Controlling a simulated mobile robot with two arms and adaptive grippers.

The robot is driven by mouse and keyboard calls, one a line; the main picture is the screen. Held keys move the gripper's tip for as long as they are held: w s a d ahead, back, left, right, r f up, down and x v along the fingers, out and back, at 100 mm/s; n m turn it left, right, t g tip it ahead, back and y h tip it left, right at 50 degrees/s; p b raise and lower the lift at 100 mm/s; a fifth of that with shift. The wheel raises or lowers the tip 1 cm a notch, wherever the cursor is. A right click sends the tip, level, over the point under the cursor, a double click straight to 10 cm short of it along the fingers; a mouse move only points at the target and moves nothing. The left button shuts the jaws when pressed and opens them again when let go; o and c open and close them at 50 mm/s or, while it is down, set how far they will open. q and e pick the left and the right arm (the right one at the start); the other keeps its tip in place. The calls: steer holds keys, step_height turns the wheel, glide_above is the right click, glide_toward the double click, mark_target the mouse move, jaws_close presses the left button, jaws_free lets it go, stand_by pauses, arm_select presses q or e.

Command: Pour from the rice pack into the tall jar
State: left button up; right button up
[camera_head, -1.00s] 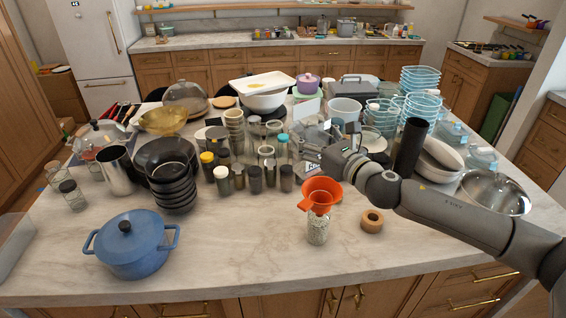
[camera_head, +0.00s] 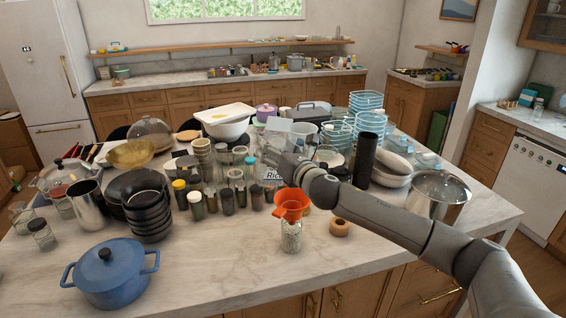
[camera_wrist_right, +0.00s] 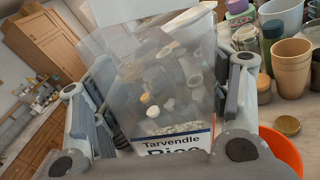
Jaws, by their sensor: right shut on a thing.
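The rice pack (camera_head: 273,175) is a clear bag with a white label reading "Rice". My right gripper (camera_head: 288,166) is shut on it, behind and above the orange funnel (camera_head: 291,204). In the right wrist view the pack (camera_wrist_right: 165,90) stands between the two fingers (camera_wrist_right: 168,85), with some white grains low inside. The funnel (camera_wrist_right: 282,150) shows there at the lower right. The tall jar (camera_head: 291,238) is clear glass, stands upright near the counter's front edge, and holds white grains. The funnel sits in its mouth. No falling grains can be made out. My left gripper is out of view.
A blue pot (camera_head: 110,272) is at the front left. A steel pot (camera_head: 437,198) and black cylinder (camera_head: 366,160) stand right. The counter front (camera_head: 215,258) is clear.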

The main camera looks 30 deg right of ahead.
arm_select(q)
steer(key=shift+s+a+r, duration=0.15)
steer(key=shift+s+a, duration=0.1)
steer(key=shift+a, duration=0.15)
arm_select(e)
steer(key=shift+s+a+m, duration=0.1)
steer(key=shift+a+m, duration=0.15)
steer(key=shift+m, duration=0.65)
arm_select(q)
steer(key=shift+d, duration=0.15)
arm_select(e)
steer(key=shift+a+m, duration=0.2)
steer(key=shift+m, duration=0.6)
steer(key=shift+a+f+m, duration=0.1)
steer(key=shift+f+m, duration=0.1)
steer(key=shift+m, duration=0.6)
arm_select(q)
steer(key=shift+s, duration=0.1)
